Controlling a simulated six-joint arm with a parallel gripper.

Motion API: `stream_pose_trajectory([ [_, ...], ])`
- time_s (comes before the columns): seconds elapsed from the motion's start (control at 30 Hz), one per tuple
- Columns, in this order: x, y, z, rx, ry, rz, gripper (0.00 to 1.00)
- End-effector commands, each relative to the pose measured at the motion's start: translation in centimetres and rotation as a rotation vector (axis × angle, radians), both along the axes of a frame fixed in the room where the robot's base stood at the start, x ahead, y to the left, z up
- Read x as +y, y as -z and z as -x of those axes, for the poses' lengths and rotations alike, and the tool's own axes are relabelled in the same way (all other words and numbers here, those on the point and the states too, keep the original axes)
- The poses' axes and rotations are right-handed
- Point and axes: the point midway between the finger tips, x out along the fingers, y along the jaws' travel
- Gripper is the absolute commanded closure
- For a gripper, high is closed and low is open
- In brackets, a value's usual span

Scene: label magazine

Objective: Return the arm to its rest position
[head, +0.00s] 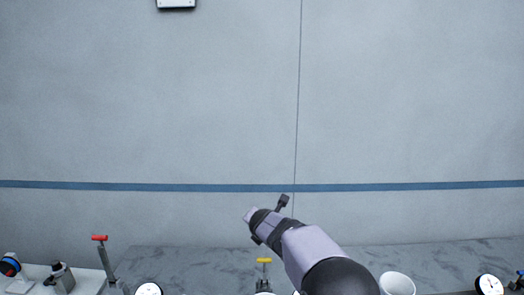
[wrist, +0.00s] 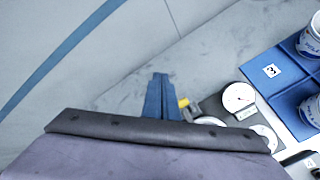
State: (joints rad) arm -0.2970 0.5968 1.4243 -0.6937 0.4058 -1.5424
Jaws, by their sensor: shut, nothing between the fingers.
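My arm (head: 315,252) rises from the bottom of the head view and leans up and to the left, in front of the grey wall. My gripper (wrist: 160,78) shows in the wrist view as two blue fingers pressed together. Nothing is between them. In the head view I cannot make out the fingers.
Along the bottom of the head view stand a red-handled clamp (head: 104,262), a yellow-handled clamp (head: 264,270), a white cup (head: 397,284) and dial gauges (head: 488,285). A blue holder (wrist: 281,75) with labelled containers (wrist: 312,40) is right in the wrist view.

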Motion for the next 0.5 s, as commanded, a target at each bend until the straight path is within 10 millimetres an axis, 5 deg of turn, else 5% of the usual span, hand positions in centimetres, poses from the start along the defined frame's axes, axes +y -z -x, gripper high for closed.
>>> stream_pose_trajectory([
  [0.27,-1.8,7.4,5.9,0.176,0.568,-0.427,1.00],
  [0.5,-4.0,14.9,17.1,0.346,1.210,-0.663,1.00],
])
